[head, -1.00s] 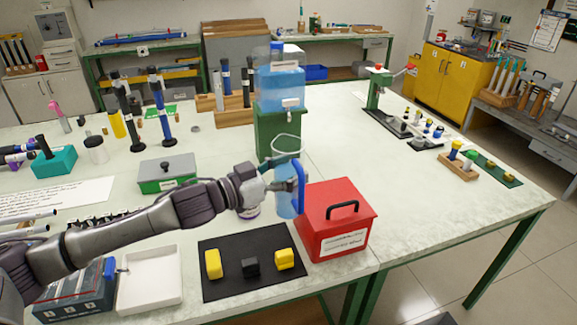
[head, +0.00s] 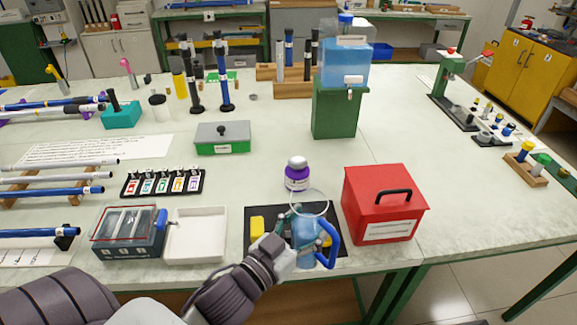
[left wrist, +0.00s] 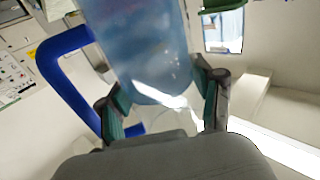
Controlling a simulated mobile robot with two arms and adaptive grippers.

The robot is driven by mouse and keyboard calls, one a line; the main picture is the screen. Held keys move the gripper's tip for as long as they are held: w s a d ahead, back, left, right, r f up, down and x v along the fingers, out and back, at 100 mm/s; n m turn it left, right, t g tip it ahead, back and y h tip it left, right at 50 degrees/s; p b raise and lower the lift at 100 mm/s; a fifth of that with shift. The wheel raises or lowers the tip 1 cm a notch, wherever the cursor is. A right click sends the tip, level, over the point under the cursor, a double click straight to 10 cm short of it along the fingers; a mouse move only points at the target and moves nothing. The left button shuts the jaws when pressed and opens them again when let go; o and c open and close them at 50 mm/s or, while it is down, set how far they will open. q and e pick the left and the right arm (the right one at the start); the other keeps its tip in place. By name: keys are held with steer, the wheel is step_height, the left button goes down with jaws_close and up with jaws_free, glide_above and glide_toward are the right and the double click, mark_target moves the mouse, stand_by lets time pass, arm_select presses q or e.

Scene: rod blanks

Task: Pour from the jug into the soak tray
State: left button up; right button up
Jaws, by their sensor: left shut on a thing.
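The jug (head: 308,228) is clear and bluish with a round rim and a blue handle on its right. My left gripper (head: 300,243) is shut around its body and holds it roughly upright in front of the black mat. In the left wrist view the jug (left wrist: 150,50) fills the space between the fingers of the gripper (left wrist: 162,100), its blue handle to the left. The white, shallow, open tray (head: 197,252), which I take as the soak tray, lies left of the jug and looks empty. My right gripper is in neither view.
A red box (head: 375,205) stands close to the right of the jug. A purple bottle (head: 297,177) stands behind it. A clear-lidded case (head: 128,235) adjoins the tray's left side.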

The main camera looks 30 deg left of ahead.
mark_target(298, 246)
arm_select(q)
steer(key=s+f+y, duration=0.1)
steer(key=s+f+n+y, duration=0.1)
steer(key=s, duration=0.1)
steer(key=s+f+n, duration=0.1)
steer(key=shift+s+y, duration=0.4)
steer(key=shift+s+f, duration=0.1)
steer(key=shift+s, duration=0.2)
steer(key=shift+w, duration=0.15)
